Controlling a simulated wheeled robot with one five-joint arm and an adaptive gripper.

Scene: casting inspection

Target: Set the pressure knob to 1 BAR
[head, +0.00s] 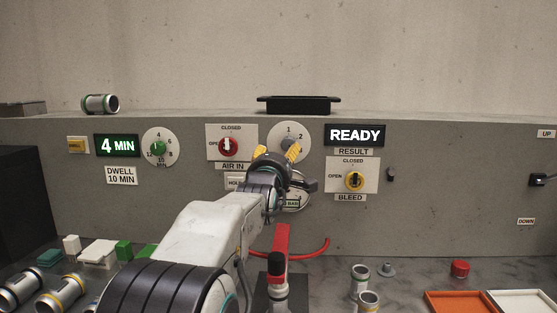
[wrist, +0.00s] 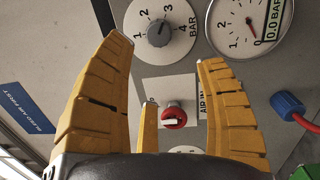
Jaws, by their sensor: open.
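The pressure knob (wrist: 158,34) is a dark grey round knob on a pale dial marked 1 to 4 BAR, at the top of the wrist view. In the head view its dial (head: 288,132) shows just above my gripper (head: 276,153), which hides the knob itself. My gripper also shows in the wrist view (wrist: 166,50), its yellow fingers open and apart with nothing between them. The knob lies beyond the fingertips; I cannot tell whether they touch the panel. The knob's pointer setting is too small to read surely. The gauge (wrist: 235,20) display reads 0.0 BAR.
The green dwell knob (head: 158,147) is further left. A red hose (head: 318,248) runs below. Metal parts (head: 361,278) and an orange tray (head: 458,302) are on the bench.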

